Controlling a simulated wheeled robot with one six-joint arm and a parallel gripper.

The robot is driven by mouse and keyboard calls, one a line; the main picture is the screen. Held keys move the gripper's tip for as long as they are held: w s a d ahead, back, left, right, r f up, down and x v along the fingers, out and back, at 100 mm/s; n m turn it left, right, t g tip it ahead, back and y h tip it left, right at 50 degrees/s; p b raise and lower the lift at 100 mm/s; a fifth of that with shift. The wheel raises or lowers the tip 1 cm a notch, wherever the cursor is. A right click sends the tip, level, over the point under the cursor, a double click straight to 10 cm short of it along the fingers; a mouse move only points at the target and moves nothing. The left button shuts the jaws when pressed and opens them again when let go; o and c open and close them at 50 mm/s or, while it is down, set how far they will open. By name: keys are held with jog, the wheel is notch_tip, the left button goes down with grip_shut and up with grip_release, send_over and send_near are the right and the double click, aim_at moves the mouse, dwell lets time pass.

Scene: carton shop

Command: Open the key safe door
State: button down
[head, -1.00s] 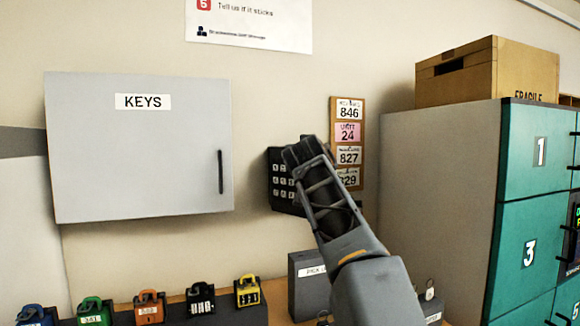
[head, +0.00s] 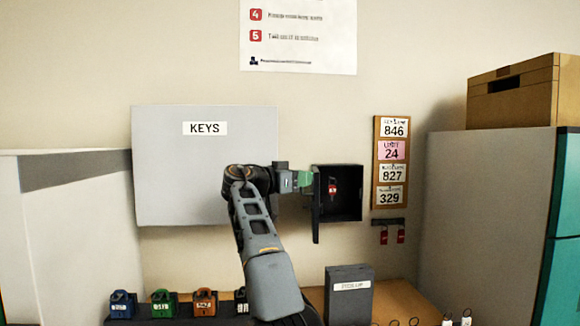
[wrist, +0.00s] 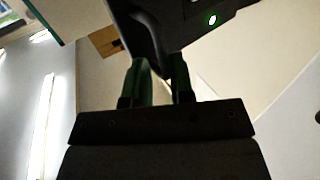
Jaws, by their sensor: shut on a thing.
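The key safe (head: 350,208) is a small black box on the wall, right of the grey KEYS cabinet. Its door (head: 316,226) stands swung open, seen nearly edge-on at the left of the box. A red key tag (head: 332,188) shows inside. My gripper (head: 307,180) is at the upper part of the door, its green fingers shut on it. In the wrist view my gripper (wrist: 161,72) has its two green fingers at the dark door (wrist: 185,25), which bears a green light. Which part of the door lies between the fingers is hard to see.
The KEYS cabinet (head: 160,170) is behind my arm. A number board (head: 375,165) and red tags on a rack (head: 390,222) are right of the safe. Padlocks (head: 163,303) and a grey box (head: 349,300) stand on the bench below.

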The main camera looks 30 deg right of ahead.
jog(key=shift+w+r+g+p, duration=0.15)
jog(key=shift+w+g+p, duration=0.15)
jog(key=c, duration=1.4)
grip_release()
jog(key=shift+o, duration=0.6)
jog(key=shift+w+d+f, duration=0.2)
jog(key=shift+a, duration=0.1)
jog(key=shift+f, duration=0.1)
jog(key=a, duration=1.4)
jog(key=shift+w, duration=0.25)
